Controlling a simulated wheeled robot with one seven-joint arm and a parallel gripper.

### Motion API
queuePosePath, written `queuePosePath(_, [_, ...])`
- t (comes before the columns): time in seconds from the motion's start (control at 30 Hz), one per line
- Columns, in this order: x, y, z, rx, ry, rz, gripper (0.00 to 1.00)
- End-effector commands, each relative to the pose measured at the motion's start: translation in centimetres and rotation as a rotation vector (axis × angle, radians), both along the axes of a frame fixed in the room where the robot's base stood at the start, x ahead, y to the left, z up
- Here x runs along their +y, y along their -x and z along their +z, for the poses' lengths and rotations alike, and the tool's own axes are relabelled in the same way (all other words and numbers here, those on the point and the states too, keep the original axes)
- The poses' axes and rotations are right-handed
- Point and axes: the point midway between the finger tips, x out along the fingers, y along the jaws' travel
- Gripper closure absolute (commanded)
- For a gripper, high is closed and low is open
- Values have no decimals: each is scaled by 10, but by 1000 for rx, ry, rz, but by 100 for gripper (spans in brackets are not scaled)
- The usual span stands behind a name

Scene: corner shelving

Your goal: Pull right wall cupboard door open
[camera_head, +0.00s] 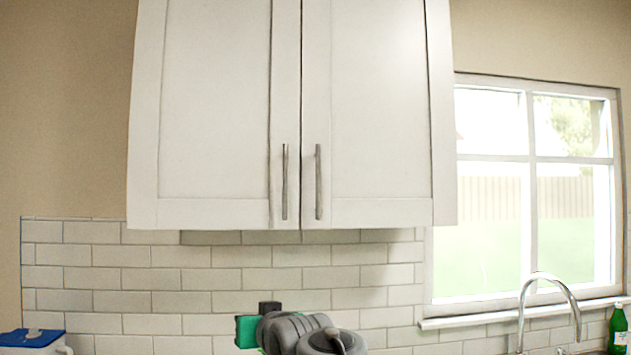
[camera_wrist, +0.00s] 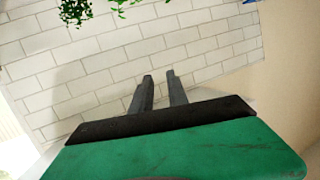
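The white wall cupboard has two closed doors. The right door (camera_head: 375,100) has a vertical metal bar handle (camera_head: 318,182) low on its inner edge. The left door (camera_head: 215,100) has a matching handle (camera_head: 285,182) beside it. My gripper shows in the head view at the bottom centre, below the cupboard and apart from both handles; its green body is beside my grey arm. In the wrist view, my gripper (camera_wrist: 158,78) has two dark fingers with a narrow gap between them, and nothing is held. No cupboard handle is recognisable in the wrist view.
A white tiled wall (camera_head: 140,275) lies behind and below the cupboard. A window (camera_head: 535,190) is at the right, with a curved tap (camera_head: 548,285) and green bottle (camera_head: 618,330) below. A blue-lidded container (camera_head: 32,340) is at lower left. Green leaves (camera_wrist: 75,10) show in the wrist view.

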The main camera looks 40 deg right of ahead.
Motion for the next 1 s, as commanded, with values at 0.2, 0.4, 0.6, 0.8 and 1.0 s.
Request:
queuePosePath(0.2, [-111,54,203,-464,221,-129,80])
queuePosePath(0.4, [-127,76,258,-581,298,-137,80])
queuePosePath(0.6, [-140,45,275,-578,296,-136,80])
queuePosePath(0.8, [-151,19,285,-579,298,-138,80])
queuePosePath(1.0, [-153,14,283,-577,298,-140,80])
